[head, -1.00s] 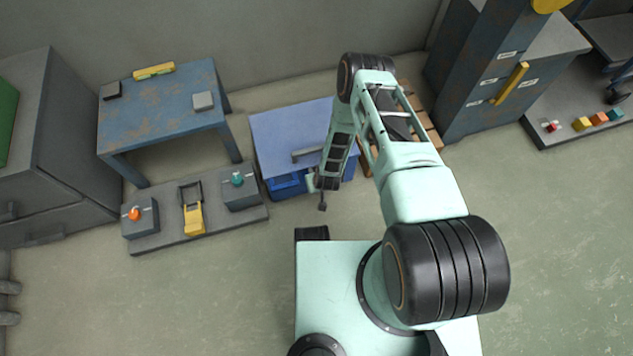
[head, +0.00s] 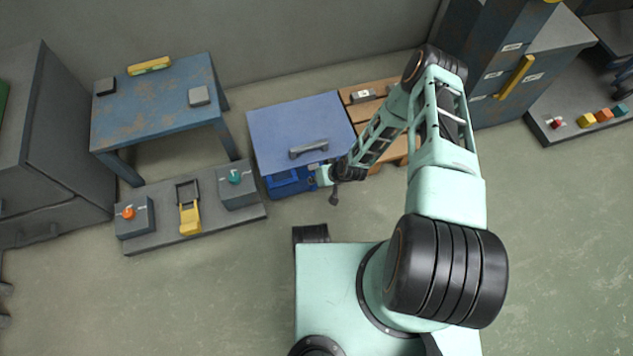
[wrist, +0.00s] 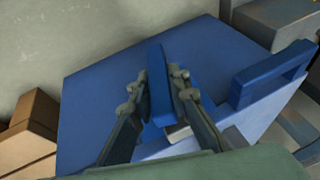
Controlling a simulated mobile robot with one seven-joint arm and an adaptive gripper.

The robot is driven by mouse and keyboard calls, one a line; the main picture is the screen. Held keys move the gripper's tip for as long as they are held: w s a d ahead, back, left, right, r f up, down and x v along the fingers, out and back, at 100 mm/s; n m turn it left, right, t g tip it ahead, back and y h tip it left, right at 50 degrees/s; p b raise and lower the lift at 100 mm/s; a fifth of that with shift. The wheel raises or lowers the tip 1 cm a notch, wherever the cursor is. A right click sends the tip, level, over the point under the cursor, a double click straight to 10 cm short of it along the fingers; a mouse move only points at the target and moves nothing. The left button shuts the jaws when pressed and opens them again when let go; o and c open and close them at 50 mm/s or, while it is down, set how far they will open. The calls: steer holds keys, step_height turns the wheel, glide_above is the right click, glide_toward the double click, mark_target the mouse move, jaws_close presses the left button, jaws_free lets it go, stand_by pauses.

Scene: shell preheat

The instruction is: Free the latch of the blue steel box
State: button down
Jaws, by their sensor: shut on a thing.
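The blue steel box (head: 285,122) stands on the floor near the back wall in the head view, with a grey bar handle (head: 308,148) by the near edge of its top. My gripper (head: 322,174) is at the box's near right side. In the wrist view my gripper (wrist: 160,80) has its two fingers on either side of an upright blue latch piece (wrist: 156,55) and is shut on it. The box's blue face (wrist: 100,90) lies behind the fingers. The latch's base is partly hidden by the fingers.
A blue bracket-shaped handle (wrist: 272,75) stands to the right of my fingers. A wooden pallet (head: 360,110) is right of the box, beneath my arm. A grey panel with controls (head: 165,238) lies left of it. Open floor (head: 190,300) lies in front.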

steer(key=shift+w+d+f+m+g+y+b, duration=0.1)
steer(key=shift+d+m+g+y+b, duration=0.1)
steer(key=shift+y+b, duration=0.65)
steer(key=shift+w+d+f+m+g+y+b, duration=0.1)
steer(key=shift+m+y+b, duration=0.1)
steer(key=shift+y+b, duration=0.6)
steer(key=shift+r+y+b, duration=0.1)
steer(key=shift+y+b, duration=0.3)
steer(key=shift+y, duration=0.25)
steer(key=shift+m+y, duration=0.3)
steer(key=shift+y, duration=0.2)
steer(key=c, duration=1.8)
jaws_free()
steer(key=shift+g, duration=0.3)
steer(key=shift+c, duration=0.2)
steer(key=v, duration=1.2)
steer(key=shift+o, duration=0.4)
steer(key=shift+s, duration=0.1)
